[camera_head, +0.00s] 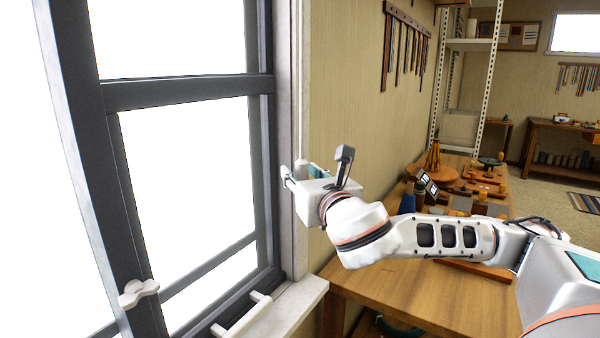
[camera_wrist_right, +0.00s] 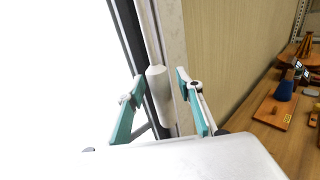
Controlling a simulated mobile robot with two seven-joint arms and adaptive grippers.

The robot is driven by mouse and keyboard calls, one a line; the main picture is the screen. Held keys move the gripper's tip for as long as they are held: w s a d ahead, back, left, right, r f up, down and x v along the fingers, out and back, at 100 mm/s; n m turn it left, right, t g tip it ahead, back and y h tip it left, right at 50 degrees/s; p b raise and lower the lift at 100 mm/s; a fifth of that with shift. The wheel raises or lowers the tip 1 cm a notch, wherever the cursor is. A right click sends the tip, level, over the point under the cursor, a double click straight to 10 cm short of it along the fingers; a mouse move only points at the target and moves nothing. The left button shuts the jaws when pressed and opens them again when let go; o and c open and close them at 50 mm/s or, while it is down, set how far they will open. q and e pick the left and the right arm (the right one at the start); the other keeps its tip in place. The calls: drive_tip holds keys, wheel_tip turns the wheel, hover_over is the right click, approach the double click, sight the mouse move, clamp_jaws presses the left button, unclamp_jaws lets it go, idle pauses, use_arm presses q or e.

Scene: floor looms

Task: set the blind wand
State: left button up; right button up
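A short white cylinder (camera_head: 301,163), which looks like the end of the blind wand, stands upright by the window frame's right edge. It also shows in the right wrist view (camera_wrist_right: 160,92). My right gripper (camera_head: 303,175) is at the frame beside it. In the right wrist view its two teal-padded fingers (camera_wrist_right: 161,88) are apart, one on each side of the cylinder, with narrow gaps visible. My left gripper is not in view.
The dark window frame (camera_head: 190,92) has a white latch (camera_head: 138,291) and a white handle (camera_head: 242,315) low down. A wooden workbench (camera_head: 420,297) with several tools and wooden parts stands right of the window, under my right arm.

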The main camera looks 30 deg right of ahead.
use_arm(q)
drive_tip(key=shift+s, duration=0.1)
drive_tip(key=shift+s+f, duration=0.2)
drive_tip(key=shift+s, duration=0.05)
use_arm(e)
drive_tip(key=shift+s, duration=0.1)
clamp_jaws()
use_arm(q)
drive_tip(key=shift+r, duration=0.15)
use_arm(e)
drive_tip(key=shift+r, duration=0.1)
